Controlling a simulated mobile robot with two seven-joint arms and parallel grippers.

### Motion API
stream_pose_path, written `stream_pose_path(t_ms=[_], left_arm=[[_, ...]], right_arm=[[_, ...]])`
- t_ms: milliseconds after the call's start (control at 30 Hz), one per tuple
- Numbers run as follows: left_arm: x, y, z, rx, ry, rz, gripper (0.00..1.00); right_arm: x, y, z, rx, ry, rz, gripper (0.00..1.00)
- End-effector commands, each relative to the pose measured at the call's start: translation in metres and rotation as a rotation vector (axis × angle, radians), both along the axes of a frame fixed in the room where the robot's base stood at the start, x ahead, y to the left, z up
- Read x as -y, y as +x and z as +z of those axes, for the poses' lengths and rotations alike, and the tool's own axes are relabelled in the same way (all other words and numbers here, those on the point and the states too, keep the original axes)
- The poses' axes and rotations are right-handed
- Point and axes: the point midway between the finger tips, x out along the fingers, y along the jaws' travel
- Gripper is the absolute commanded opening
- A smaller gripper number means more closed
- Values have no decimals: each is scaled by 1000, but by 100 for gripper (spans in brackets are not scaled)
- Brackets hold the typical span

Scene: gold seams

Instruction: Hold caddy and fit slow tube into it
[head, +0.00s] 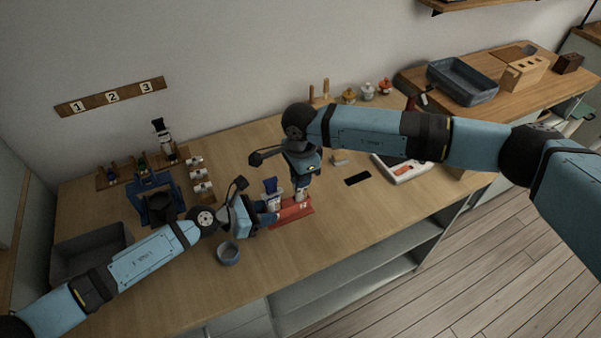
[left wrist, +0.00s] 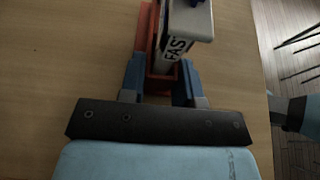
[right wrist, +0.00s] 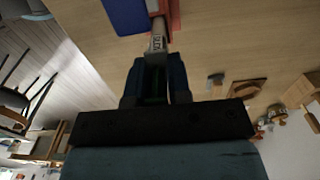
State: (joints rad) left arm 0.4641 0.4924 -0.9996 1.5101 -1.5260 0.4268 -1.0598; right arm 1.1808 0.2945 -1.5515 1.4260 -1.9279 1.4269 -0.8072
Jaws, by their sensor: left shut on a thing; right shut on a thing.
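The red caddy (head: 291,215) stands on the wooden table; it also shows in the left wrist view (left wrist: 161,82). My left gripper (head: 268,217) is shut on the caddy's near end. A white tube marked FAST (left wrist: 178,48), blue-topped in the head view (head: 272,190), stands in that end. My right gripper (head: 302,183) points down over the caddy's other end, shut on the pale slow tube (right wrist: 157,42). The tube's lower end meets the red caddy in the right wrist view; how deep it sits I cannot tell. Its top is hidden between the fingers.
A small blue-grey cup (head: 229,253) stands near my left forearm. A blue stand (head: 156,202) and a grey bin (head: 92,252) are at the left. A black strip (head: 358,179) and a white device (head: 402,169) lie to the right. The table's front edge is close to the caddy.

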Motion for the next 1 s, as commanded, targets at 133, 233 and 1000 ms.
stream_pose_path(t_ms=[133,233,1000], left_arm=[[0,0,0,0,0,0,5],[0,0,0,0,0,0,5],[0,0,0,0,0,0,5]], right_arm=[[0,0,0,0,0,0,0],[0,0,0,1,0,0,0],[0,0,-10,1,0,1,0]])
